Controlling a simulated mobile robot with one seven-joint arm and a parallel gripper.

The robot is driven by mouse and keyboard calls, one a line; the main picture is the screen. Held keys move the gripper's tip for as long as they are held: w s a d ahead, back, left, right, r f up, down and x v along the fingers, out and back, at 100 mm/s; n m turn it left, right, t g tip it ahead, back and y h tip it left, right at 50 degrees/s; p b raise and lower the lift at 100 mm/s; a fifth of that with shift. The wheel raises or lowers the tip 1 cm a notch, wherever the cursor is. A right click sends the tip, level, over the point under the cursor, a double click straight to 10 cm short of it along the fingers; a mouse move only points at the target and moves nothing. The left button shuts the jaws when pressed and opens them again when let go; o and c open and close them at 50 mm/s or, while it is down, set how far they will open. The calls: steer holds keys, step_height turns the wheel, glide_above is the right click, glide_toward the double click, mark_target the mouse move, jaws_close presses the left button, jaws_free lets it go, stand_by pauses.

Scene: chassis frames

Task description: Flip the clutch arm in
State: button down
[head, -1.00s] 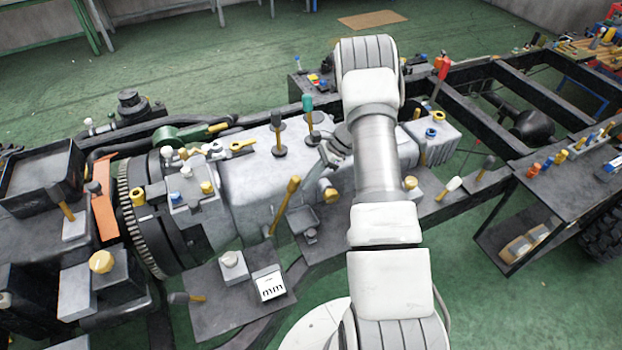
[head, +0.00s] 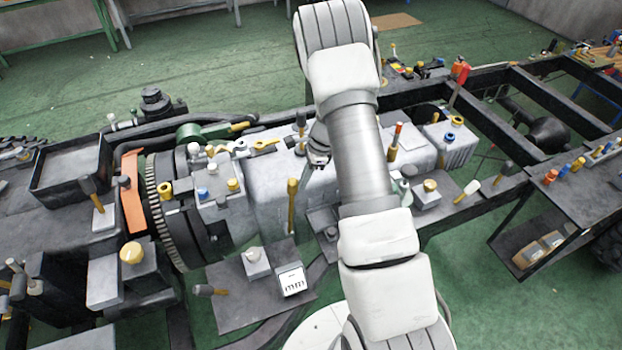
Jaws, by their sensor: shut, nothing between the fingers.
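I cannot tell for certain which part is the clutch arm. A green lever with a yellow tip (head: 215,131) lies nearly flat behind the bell housing. A yellow-handled lever (head: 292,205) stands nearly upright on the near side of the grey gearbox (head: 272,210). My gripper (head: 318,160) is above the gearbox, just left of my forearm, small and partly hidden by it. It is shut and empty. The yellow-handled lever is below and left of it, apparently apart from it.
A dark-topped lever (head: 301,125) stands on the gearbox close to my gripper. A red-topped yellow lever (head: 395,142) stands right of my forearm. A small plate (head: 228,300) with a display box (head: 292,281) lies in front. An orange plate (head: 131,195) stands at the left.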

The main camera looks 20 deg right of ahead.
steer(key=a, duration=0.6)
steer(key=shift+a+r, duration=0.15)
steer(key=shift+r, duration=0.15)
steer(key=d, duration=0.4)
steer(key=shift+s+d+r+b, duration=0.1)
steer(key=shift+s+r+b, duration=0.05)
steer(key=shift+s+b, duration=0.25)
steer(key=v, duration=1)
steer(key=shift+a+r+b, duration=0.25)
steer(key=shift+b, duration=0.15)
